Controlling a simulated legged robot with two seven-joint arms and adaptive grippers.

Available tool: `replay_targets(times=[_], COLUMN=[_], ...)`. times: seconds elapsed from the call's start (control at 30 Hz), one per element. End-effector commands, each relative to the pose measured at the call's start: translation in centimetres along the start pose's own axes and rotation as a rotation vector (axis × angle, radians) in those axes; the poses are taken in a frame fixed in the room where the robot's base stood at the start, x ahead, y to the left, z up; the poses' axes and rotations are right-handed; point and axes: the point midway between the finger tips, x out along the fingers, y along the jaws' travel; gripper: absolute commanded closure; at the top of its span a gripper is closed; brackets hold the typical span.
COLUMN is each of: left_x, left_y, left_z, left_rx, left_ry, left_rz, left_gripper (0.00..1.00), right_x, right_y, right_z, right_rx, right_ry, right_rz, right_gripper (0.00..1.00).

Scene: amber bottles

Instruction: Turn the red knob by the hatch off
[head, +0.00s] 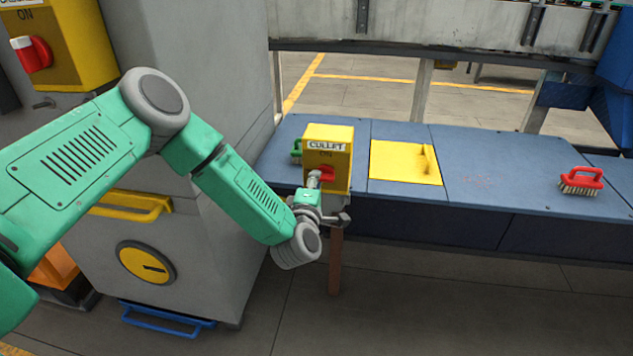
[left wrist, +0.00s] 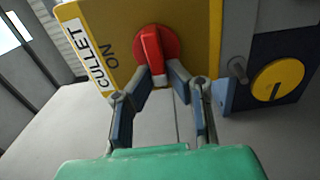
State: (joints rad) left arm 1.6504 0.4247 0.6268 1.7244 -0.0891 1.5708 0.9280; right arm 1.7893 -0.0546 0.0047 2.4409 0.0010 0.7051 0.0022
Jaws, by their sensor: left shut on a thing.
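The red knob (head: 328,173) is on the front of a yellow box (head: 341,160) labelled CULLET, below the word ON. The box stands at the front edge of the blue bench, left of a yellow hatch (head: 398,165). My left gripper (head: 315,182) is at the knob from the front. In the left wrist view the knob (left wrist: 153,45) has a raised bar running roughly up and down the picture. The fingers of my left gripper (left wrist: 168,80) are on either side of the bar's near end, shut on it. My right gripper is not in view.
A grey cabinet (head: 215,100) stands close on the left, with another yellow box (head: 70,50) and red knob (head: 32,53) marked ON. A red-handled brush (head: 581,181) lies on the bench (head: 500,165) at right. A green object (head: 296,151) is behind the CULLET box.

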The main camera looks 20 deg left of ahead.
Motion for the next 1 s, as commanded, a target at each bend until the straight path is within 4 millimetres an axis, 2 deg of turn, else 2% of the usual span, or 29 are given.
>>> replay_targets(times=[0.03, 0.2, 0.23, 0.27, 0.3, 0.67, 0.77, 1.0], left_x=[-0.3, -0.3, -0.3, -0.3, -0.3, -0.6, -1.9, -7.0], left_y=[-0.7, -0.8, -0.8, -0.8, -0.7, -0.3, -0.3, -0.5], left_z=[-0.2, -0.2, -0.2, -0.2, -0.2, -0.1, -0.1, -0.1], left_rx=[0.004, 0.005, 0.005, 0.005, 0.005, 0.002, 0.002, 0.002], left_ry=[0.001, 0.001, 0.001, 0.001, 0.001, 0.000, -0.001, -0.002], left_rz=[-0.016, -0.017, -0.017, -0.017, -0.015, -0.006, -0.008, -0.013], left_gripper=[1.00, 1.00, 0.81, 0.70, 0.68, 0.68, 0.68, 0.68], right_x=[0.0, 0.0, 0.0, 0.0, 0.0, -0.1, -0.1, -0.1], right_y=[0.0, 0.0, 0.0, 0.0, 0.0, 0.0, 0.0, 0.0], right_z=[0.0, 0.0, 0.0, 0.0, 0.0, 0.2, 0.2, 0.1], right_rx=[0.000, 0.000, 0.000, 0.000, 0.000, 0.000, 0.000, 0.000], right_ry=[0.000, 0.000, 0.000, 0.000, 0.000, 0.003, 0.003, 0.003], right_rz=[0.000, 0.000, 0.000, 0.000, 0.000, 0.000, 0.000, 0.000], right_gripper=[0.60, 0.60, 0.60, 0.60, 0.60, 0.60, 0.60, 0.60])
